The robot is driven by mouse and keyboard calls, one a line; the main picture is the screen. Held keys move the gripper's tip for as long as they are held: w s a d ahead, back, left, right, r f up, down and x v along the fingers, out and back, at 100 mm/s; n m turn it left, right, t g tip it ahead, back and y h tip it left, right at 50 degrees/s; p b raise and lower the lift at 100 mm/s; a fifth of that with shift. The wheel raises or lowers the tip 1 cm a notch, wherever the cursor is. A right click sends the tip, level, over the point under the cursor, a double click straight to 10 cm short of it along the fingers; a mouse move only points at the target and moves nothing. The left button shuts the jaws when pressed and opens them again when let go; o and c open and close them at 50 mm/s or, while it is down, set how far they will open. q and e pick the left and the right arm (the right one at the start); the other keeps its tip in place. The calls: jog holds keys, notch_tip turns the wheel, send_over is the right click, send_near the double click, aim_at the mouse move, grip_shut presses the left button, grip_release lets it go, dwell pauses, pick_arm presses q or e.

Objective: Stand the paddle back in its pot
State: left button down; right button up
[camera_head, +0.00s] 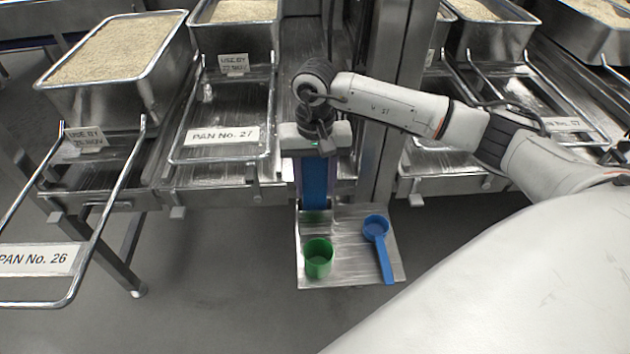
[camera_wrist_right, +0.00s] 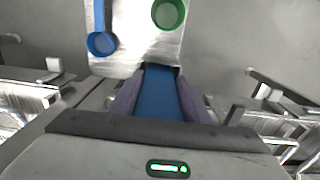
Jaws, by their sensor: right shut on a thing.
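My right gripper (camera_head: 314,200) points down over the back of a small steel shelf (camera_head: 345,275), its purple fingers closed on the two sides of a wide blue paddle (camera_head: 315,178). In the right wrist view the paddle (camera_wrist_right: 160,97) lies between the fingers (camera_wrist_right: 160,75). Its lower end is hard to make out. A green round pot (camera_head: 318,265) stands upright and open on the shelf, nearer the front than the paddle and apart from it. It also shows in the right wrist view (camera_wrist_right: 168,14). My left gripper is out of view.
A blue scoop (camera_head: 380,247) lies right of the pot, its handle reaching the shelf's front edge. Steel racks with rice pans (camera_head: 115,90) and a label reading PAN No. 27 (camera_head: 222,136) stand left and behind. A steel post (camera_head: 378,120) rises behind the gripper.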

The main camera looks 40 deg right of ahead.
jog(key=o, duration=1.1)
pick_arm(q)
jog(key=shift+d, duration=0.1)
pick_arm(e)
jog(key=shift+o, duration=0.2)
notch_tip(320, 180, up, 3)
jog(key=shift+w+f, duration=0.1)
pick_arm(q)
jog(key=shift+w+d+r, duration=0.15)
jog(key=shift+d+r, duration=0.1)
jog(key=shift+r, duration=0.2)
pick_arm(e)
notch_tip(320, 180, up, 8)
jog(key=shift+f, duration=0.2)
